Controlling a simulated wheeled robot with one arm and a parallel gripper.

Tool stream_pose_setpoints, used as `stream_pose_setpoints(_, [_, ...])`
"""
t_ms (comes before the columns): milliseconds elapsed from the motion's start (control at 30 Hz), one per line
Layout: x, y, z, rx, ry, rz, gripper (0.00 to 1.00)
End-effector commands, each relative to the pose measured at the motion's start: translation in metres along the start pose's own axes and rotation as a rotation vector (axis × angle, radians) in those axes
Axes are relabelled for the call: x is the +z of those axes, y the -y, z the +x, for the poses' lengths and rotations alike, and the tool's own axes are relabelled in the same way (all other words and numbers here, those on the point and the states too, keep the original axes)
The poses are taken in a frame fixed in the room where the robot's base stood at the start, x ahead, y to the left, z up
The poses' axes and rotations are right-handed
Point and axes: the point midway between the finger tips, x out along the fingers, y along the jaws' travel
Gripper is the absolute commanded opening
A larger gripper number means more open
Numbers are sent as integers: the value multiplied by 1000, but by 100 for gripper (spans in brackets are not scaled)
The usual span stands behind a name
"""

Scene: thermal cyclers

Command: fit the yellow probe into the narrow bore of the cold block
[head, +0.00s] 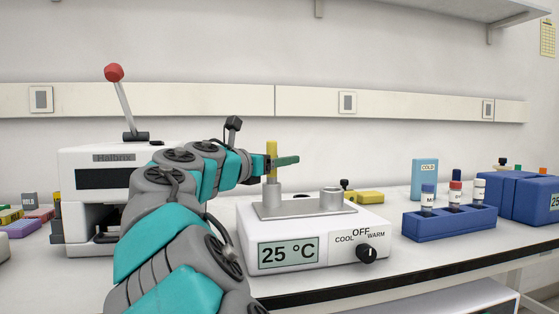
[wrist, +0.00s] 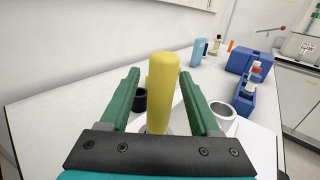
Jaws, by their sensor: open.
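The yellow probe (head: 272,149) stands upright over the left, narrower post (head: 272,194) of the metal block (head: 305,212) on a white unit. Its lower end appears to be in that post, but I cannot tell how deep it sits. In the wrist view the probe (wrist: 163,92) rises between the green fingers of my gripper (wrist: 159,74), with gaps on both sides. My gripper (head: 284,161) is open around it, and one finger crosses in front of it in the head view. The wider right post (head: 331,197) looks empty in the wrist view (wrist: 222,110).
The unit's display (head: 288,253) reads 25 °C and its knob (head: 367,254) is by OFF. A white lever machine (head: 100,158) stands left. A blue rack (head: 450,224) with capped vials, a COLD box (head: 424,178) and a larger blue box (head: 523,200) are right. Bench front right is clear.

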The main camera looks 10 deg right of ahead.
Motion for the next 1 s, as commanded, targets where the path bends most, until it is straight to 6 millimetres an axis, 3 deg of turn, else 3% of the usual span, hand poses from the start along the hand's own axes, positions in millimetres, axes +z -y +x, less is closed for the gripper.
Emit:
stream_pose_setpoints(500, [1, 0, -70, 1, 2, 0, 63])
stream_pose_setpoints(1000, [-2, 4, -75, -5, -7, 14, 63])
